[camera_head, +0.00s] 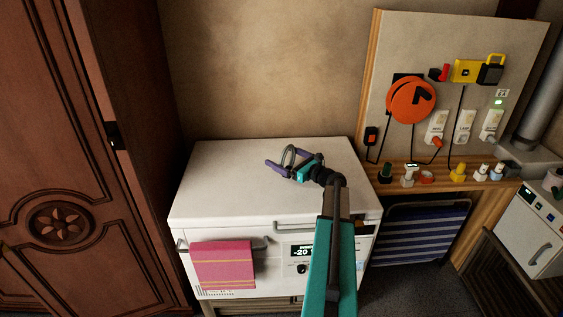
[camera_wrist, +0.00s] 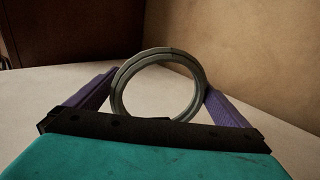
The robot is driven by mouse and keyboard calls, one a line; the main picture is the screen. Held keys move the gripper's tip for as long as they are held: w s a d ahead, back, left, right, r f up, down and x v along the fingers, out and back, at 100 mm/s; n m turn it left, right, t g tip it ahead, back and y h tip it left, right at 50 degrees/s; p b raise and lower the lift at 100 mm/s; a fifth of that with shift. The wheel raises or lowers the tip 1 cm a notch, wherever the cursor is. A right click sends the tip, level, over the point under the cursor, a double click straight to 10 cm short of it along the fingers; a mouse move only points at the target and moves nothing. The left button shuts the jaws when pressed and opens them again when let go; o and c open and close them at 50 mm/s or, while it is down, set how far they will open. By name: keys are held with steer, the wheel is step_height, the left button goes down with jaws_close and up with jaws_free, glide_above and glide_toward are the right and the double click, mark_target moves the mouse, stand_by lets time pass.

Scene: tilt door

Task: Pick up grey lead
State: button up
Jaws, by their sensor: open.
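The ring's lowest part is hidden behind the dark gripper bar.
The white appliance (camera_head: 220,180) has a clear top around my gripper. A pink towel (camera_head: 222,265) hangs on its front handle. A carved wooden wardrobe (camera_head: 60,130) stands left. A tool panel (camera_head: 450,40) with an orange reel (camera_head: 405,102) stands right, above a shelf of small items.

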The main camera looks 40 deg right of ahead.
steer(key=shift+w+d, duration=0.25)
steer(key=shift+w, duration=0.2)
steer(key=shift+w+a, duration=0.1)
steer(key=shift+w, duration=0.05)
steer(key=shift+c, duration=0.4)
steer(key=c, duration=0.9)
steer(key=shift+r, duration=0.2)
steer(key=r+b, duration=0.1)
steer(key=s+r+b, duration=0.1)
steer(key=r, duration=0.1)
steer(key=shift+a, duration=0.15)
steer(key=s+a+b, duration=0.1)
steer(key=s, duration=0.4)
steer(key=s+a+r+b, duration=0.1)
steer(key=s, duration=0.3)
steer(key=s+b, duration=0.1)
steer(key=s, duration=0.4)
steer(key=shift+s+a+r+b, duration=0.35)
steer(key=shift+a, duration=0.05)
